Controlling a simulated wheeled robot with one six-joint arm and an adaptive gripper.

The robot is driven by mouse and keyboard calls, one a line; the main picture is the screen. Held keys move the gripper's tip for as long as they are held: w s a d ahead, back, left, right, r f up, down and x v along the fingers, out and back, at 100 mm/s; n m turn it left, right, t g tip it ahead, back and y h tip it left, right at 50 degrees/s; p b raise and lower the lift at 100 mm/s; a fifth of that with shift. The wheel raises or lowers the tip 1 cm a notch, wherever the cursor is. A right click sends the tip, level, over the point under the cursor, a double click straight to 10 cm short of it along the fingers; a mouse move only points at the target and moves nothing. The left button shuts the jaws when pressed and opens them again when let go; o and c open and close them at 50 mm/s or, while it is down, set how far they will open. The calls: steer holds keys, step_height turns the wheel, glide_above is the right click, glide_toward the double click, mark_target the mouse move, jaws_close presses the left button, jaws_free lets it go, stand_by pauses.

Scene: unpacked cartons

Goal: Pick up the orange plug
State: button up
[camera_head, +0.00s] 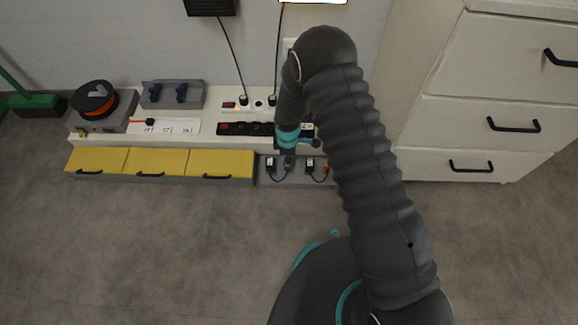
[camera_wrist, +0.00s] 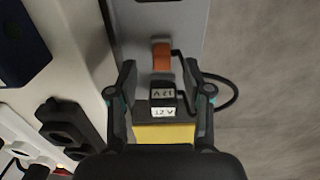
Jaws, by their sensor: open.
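The orange plug (camera_wrist: 162,56) is on the grey tray (camera_wrist: 190,25) in the wrist view, just beyond the fingertips and roughly centred between them. In the head view a small orange patch (camera_head: 326,167) shows beside my arm, partly hidden by it. My gripper (camera_wrist: 158,70) is open. Its fingers flank a black adapter (camera_wrist: 162,101) with white 12V labels, with gaps on both sides. I cannot tell the height of the fingers above the tray. In the head view my gripper (camera_head: 289,163) is over the tray and mostly hidden by my wrist.
A black cable (camera_wrist: 234,92) loops right of the fingers. Black sockets (camera_wrist: 72,125) lie to the left. In the head view, yellow-topped drawers (camera_head: 160,161) adjoin the tray, a power strip (camera_head: 245,129) lies behind, and a white cabinet (camera_head: 480,130) stands right. The floor in front is clear.

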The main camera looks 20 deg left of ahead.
step_height(320, 180, down, 3)
steer(key=shift+d+f, duration=0.15)
steer(key=shift+f, duration=0.05)
jaws_close()
steer(key=shift+r, duration=0.15)
step_height(320, 180, up, 4)
steer(key=shift+r, duration=0.2)
steer(key=s+d+r, duration=0.2)
steer(key=d+r, duration=0.1)
steer(key=d, duration=0.2)
steer(key=s+d+r+p, duration=0.1)
steer(key=d+r, duration=0.2)
steer(key=d, duration=0.3)
steer(key=shift+s+r, duration=0.2)
steer(key=shift+s, duration=0.15)
